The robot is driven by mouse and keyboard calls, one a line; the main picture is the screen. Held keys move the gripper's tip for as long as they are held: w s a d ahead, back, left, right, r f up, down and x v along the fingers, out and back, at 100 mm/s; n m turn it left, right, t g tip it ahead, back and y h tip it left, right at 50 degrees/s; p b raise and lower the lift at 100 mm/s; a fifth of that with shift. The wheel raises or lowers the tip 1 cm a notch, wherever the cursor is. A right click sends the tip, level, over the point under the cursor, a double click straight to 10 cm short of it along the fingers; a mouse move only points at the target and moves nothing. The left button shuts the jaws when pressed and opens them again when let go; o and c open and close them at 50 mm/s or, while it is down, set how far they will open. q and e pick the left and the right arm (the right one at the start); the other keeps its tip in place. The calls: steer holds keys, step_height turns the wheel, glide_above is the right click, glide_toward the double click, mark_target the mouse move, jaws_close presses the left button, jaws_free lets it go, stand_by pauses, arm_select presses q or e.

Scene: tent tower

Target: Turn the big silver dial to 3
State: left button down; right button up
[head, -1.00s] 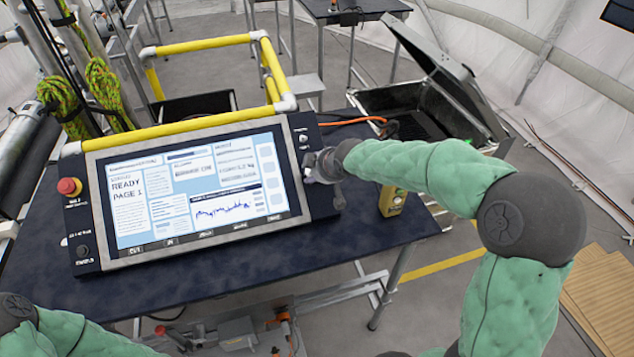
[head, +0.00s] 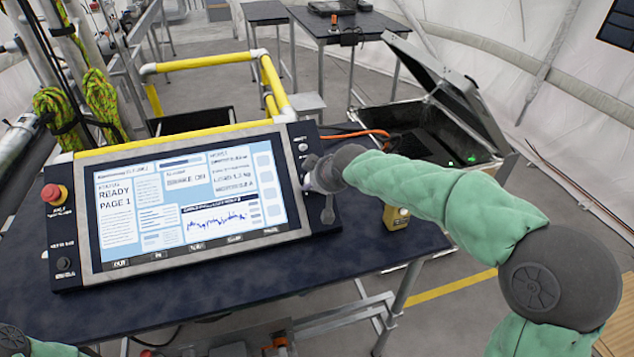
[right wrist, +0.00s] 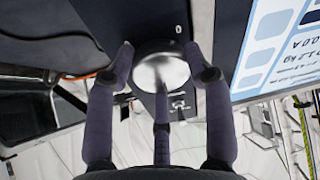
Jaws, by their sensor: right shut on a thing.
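The big silver dial (right wrist: 163,66) is round and shiny in the right wrist view, on the dark side strip of the control panel. A white "0" is printed beside it. My right gripper (right wrist: 158,60) is shut on the dial, its dark fingers around the rim. In the head view my right gripper (head: 318,174) is at the panel's right strip and hides most of the dial. Which number the dial points to cannot be read. The control panel (head: 75,232) has a lit screen (head: 190,195) reading "READY PAGE 1". My left gripper is out of view.
The panel stands on a dark table (head: 300,275). A red stop button (head: 53,194) is at its left, a small lever (head: 328,210) below the dial. A yellow device (head: 395,222), yellow rail (head: 200,63) and open case (head: 430,120) are nearby.

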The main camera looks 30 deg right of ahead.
steer(key=o, duration=1.2)
steer(key=shift+a, duration=0.1)
steer(key=shift+c, duration=0.2)
steer(key=shift+r, duration=0.1)
steer(key=v, duration=1.1)
steer(key=shift+s+r, duration=0.25)
steer(key=shift+s, duration=0.05)
